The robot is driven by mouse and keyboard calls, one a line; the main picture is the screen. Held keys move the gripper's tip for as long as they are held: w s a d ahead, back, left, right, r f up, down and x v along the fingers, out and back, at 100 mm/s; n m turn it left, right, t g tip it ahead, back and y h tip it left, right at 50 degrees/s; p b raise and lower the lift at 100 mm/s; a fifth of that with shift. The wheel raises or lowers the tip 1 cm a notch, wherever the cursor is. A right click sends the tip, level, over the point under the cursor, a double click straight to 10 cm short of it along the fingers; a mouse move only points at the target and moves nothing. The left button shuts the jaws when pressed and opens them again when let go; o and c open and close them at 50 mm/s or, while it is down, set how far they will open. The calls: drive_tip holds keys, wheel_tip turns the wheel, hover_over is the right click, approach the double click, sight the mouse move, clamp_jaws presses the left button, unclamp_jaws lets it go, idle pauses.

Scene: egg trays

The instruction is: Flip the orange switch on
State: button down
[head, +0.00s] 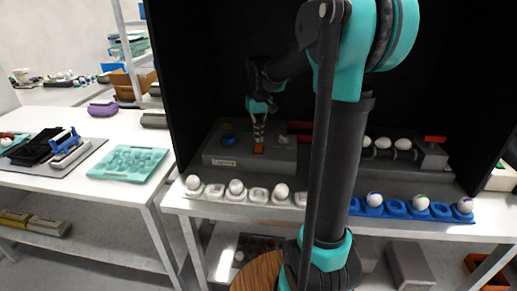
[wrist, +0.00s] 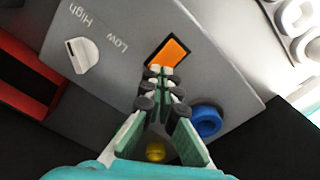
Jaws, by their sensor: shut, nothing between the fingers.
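The orange switch (wrist: 169,52) is a rocker in a black frame on a grey control box (wrist: 110,85). In the head view the switch (head: 259,148) is on the front part of the box (head: 222,149), inside a dark booth. My gripper (wrist: 160,72) is shut and empty, its fingertips at the lower edge of the switch in the wrist view. In the head view my gripper (head: 259,140) points down right above the switch. I cannot tell whether the fingertips touch it. Which way the rocker is tipped is unclear.
On the box are a blue round button (wrist: 206,121), a yellow button (wrist: 155,151) and a white knob (wrist: 82,56) near "High" and "Low". A white egg tray (head: 213,191) and a blue egg tray (head: 396,208) line the front edge. A red part (wrist: 28,75) lies beside the box.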

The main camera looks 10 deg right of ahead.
sight(259, 145)
drive_tip(key=shift+f, duration=1.1)
idle(0.6)
drive_tip(key=shift+r, duration=3.55)
